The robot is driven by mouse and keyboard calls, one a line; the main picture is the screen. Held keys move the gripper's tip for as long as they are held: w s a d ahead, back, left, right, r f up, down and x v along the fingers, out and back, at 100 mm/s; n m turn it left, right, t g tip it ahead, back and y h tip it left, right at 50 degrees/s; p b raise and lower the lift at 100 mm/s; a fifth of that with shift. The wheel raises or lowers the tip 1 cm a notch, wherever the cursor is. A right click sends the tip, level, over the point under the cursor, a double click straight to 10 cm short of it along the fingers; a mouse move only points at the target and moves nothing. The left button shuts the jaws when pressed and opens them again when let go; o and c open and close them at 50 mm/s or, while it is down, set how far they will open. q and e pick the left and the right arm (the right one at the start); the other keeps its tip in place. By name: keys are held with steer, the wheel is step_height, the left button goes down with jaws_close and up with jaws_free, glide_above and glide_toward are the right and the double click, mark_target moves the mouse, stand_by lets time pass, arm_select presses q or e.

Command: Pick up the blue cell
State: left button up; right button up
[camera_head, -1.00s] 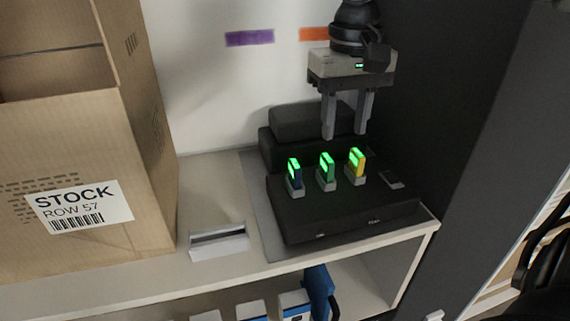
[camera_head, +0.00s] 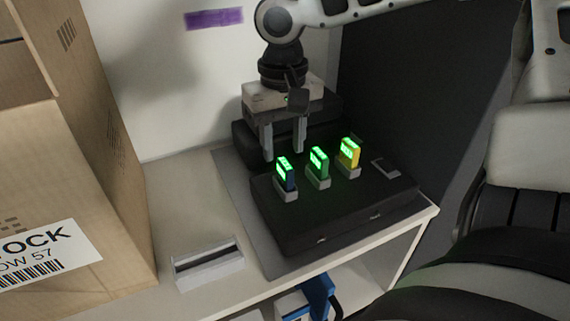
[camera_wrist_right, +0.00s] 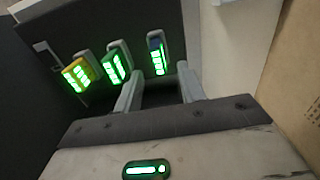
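The blue cell (camera_head: 286,174) stands upright in the leftmost slot of the black charging dock (camera_head: 335,212), its face lit green. A green cell (camera_head: 318,162) and a yellow cell (camera_head: 348,154) stand in the slots to its right. My right gripper (camera_head: 284,154) is open and empty, pointing down just behind and above the blue cell. In the right wrist view the blue cell (camera_wrist_right: 157,54) appears beyond the open fingers (camera_wrist_right: 160,88), roughly in line with the gap between them. Whether the fingertips touch anything is not clear. My left gripper is not in view.
A large cardboard carton (camera_head: 70,165) stands at the left. A dark panel (camera_head: 400,110) rises at the right, and a blue item (camera_head: 318,294) shows on the lower shelf.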

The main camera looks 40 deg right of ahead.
mark_target(285, 163)
steer(key=shift+s+f, duration=0.2)
steer(key=shift+f, duration=2.5)
jaws_close()
